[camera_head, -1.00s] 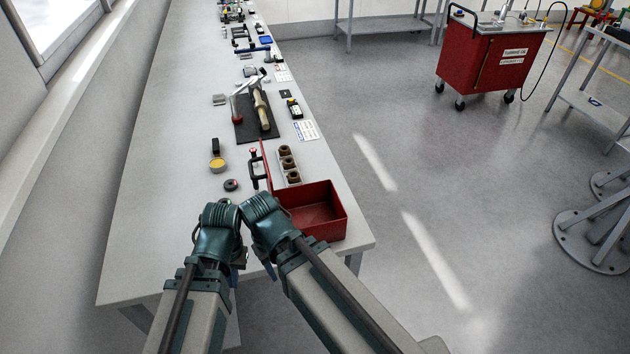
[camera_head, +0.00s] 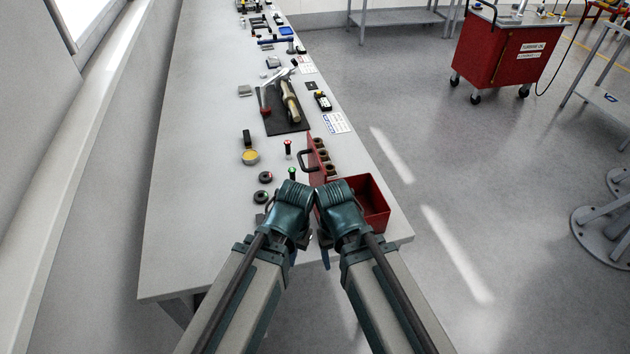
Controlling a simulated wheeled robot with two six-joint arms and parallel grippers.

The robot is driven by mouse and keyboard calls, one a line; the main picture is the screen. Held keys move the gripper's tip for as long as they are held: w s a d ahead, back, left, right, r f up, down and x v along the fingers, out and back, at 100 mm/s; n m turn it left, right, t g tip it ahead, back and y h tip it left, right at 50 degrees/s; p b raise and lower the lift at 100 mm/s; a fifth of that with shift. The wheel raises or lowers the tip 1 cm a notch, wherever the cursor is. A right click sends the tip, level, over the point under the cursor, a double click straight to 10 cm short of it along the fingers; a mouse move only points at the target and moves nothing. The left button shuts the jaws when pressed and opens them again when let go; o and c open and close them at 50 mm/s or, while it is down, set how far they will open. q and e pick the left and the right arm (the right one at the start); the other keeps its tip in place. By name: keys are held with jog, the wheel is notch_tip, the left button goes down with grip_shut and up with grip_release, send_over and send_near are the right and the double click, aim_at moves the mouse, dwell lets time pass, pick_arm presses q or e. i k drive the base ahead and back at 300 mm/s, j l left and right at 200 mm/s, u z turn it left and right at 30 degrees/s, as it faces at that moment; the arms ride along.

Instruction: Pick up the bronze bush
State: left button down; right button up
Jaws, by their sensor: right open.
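Three bronze bushes (camera_head: 323,155) stand in a row in a narrow holder near the bench's right edge, just beyond the red box. The red lid panel with a dark handle stands at the row's left side. My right gripper (camera_head: 341,210) is in front of the bushes, over the red box's left part, and touches none of them. It is open, with its fingers mostly hidden behind its own wrist. My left gripper (camera_head: 289,208) is close beside it on the left, over the bench. Its jaws are hidden.
The open red box (camera_head: 374,205) sits at the bench's front right corner. A black mat (camera_head: 285,118) with tools lies beyond. The bench's left side is clear.

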aim_at(329, 168)
jog(key=l, duration=1.15)
jog(key=i+l, duration=0.1)
jog(key=l, duration=1)
jog(key=i+l, duration=0.65)
jog(key=i+j, duration=0.1)
jog(key=j, duration=0.6)
jog(key=i+u, duration=0.05)
